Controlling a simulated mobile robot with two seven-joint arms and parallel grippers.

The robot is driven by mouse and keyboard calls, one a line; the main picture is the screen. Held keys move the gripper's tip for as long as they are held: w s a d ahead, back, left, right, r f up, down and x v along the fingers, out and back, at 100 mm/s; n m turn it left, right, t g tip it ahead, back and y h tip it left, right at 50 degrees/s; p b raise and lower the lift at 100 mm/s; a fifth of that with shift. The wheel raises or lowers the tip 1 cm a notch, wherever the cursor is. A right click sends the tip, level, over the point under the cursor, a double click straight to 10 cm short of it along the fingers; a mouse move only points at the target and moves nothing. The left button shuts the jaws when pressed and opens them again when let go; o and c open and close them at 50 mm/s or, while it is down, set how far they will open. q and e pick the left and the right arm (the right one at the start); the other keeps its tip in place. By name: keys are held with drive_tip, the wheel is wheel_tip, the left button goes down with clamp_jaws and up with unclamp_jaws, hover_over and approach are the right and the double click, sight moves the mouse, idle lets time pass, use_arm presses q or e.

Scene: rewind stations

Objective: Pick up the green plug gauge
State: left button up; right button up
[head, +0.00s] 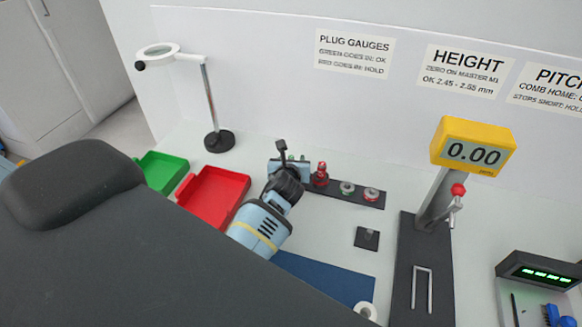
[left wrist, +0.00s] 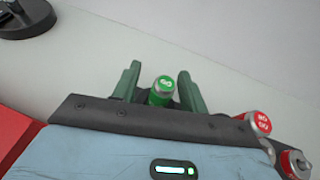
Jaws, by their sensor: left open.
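The green plug gauge (left wrist: 162,92), with GO on its round end, stands between the two fingers of my left gripper (left wrist: 157,85) in the left wrist view. The fingers are open, one on each side of it, and I see no clear grip on it. In the head view my left gripper (head: 288,160) is at the left end of a dark rack (head: 333,191), and it mostly hides the green gauge. A red plug gauge (head: 321,174) stands just right of the gripper; it also shows in the left wrist view, marked NO GO (left wrist: 260,122). My right gripper is not in view.
A red tray (head: 215,190) and a green tray (head: 162,168) lie left of the gripper. A magnifier stand (head: 219,141) is behind them. A height gauge (head: 472,148) stands to the right.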

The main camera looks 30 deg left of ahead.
use_arm(q)
drive_tip(key=shift+c, duration=0.3)
clamp_jaws()
drive_tip(key=shift+r, duration=0.1)
wheel_tip(320, 180, up, 10)
idle(0.4)
